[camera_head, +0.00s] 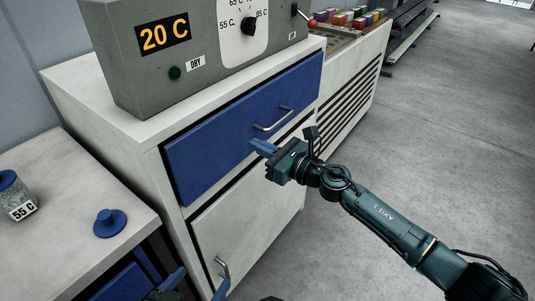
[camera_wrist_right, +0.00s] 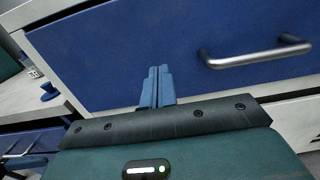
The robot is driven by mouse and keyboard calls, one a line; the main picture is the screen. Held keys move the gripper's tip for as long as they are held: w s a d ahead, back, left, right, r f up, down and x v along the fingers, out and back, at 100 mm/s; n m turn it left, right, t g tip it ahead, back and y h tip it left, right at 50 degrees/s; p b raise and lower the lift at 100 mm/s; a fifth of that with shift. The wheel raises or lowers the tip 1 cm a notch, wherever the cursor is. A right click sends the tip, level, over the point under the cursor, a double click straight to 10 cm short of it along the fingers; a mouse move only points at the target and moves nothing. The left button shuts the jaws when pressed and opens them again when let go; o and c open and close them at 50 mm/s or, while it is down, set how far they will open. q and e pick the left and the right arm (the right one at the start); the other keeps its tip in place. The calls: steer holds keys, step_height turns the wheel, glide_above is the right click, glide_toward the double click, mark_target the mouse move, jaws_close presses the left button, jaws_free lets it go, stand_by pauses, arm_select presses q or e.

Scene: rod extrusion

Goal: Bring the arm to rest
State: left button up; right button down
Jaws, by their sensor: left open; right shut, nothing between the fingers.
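My right gripper (camera_head: 260,147) is shut with nothing between its blue fingers. It is in front of the blue drawer (camera_head: 225,133), below and left of the drawer's metal handle (camera_head: 273,119), apart from the handle. In the right wrist view its fingers (camera_wrist_right: 157,85) are together, and the handle (camera_wrist_right: 256,53) is to their right. My left gripper (camera_head: 196,287) is open at the bottom edge of the head view, partly cut off, near the lower cabinet door (camera_head: 235,215).
A grey control box (camera_head: 200,50) reading 20 C stands on the white cabinet. A jar labelled 55 C (camera_head: 17,197) and a blue lid (camera_head: 110,222) are on the left counter (camera_head: 65,235). Colored blocks (camera_head: 345,17) sit at the back. The floor (camera_head: 450,130) at right is clear.

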steer(key=v, duration=1)
steer(key=s+d+f+n+t+h, duration=0.1)
steer(key=s+d+f+n+h, duration=0.25)
steer(key=s+n, duration=0.45)
steer(key=s+d+f+n+t+h, duration=0.1)
steer(key=s+d+f+n+h, duration=0.2)
steer(key=s+n, duration=0.55)
steer(key=s+d+f+n+h, duration=0.2)
steer(key=s+f+n+h, duration=0.25)
steer(key=n, duration=0.65)
arm_select(q)
steer(key=r+p, duration=0.1)
steer(key=p, duration=0.3)
steer(key=r+g+p, duration=0.1)
steer(key=r+p, duration=0.1)
steer(key=p, duration=0.3)
steer(key=r+g+y+p, duration=0.1)
steer(key=p, duration=0.4)
steer(key=shift+s+a+r+m, duration=0.2)
steer(key=shift+a+r+m, duration=0.1)
steer(key=shift+a+m, duration=0.1)
arm_select(e)
steer(key=r+g, duration=0.1)
steer(key=r, duration=0.1)
steer(key=s+r+g, duration=0.1)
steer(key=r, duration=0.1)
steer(key=shift+s+d+r+n, duration=0.1)
steer(key=shift+r+n, duration=0.15)
steer(key=shift+n, duration=0.1)
